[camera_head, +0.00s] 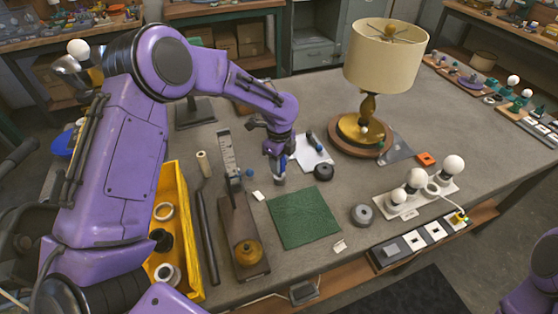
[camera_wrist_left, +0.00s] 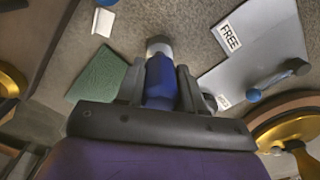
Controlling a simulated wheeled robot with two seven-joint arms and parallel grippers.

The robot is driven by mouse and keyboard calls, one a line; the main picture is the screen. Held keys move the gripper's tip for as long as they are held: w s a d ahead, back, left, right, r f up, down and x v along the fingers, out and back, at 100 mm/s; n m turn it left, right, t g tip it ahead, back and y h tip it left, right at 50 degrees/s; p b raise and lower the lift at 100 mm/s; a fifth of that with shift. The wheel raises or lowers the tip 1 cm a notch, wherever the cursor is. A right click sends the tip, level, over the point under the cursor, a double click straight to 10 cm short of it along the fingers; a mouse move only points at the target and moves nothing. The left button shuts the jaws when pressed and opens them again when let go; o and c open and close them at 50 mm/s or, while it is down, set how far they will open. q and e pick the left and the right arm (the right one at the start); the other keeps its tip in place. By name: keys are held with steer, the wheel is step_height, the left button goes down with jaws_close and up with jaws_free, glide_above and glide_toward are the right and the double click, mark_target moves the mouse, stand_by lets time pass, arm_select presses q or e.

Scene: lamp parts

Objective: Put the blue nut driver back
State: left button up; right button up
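My left gripper (camera_head: 277,155) reaches down over the middle of the table, left of the white sheets. It is shut on the blue nut driver (camera_head: 276,172), just behind the green mat. In the left wrist view the blue handle (camera_wrist_left: 160,82) sits between the two dark fingers (camera_wrist_left: 160,88), with a grey end (camera_wrist_left: 158,46) beyond them. I cannot tell whether that end touches the table. A second tool with a dark handle and blue end (camera_head: 314,141) lies on the white sheets (camera_head: 313,158). My right gripper is out of view.
A lamp (camera_head: 383,58) stands behind right. A wooden board with a brass knob (camera_head: 245,255) and a yellow bin (camera_head: 185,240) are at left. Bulbs (camera_head: 415,180) stand at right.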

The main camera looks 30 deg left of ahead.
arm_select(q)
steer(key=o, duration=0.4)
steer(key=shift+s+r, duration=0.15)
steer(key=shift+r, duration=0.15)
step_height(320, 180, up, 12)
steer(key=shift+f+b, duration=0.1)
steer(key=shift+b, duration=0.55)
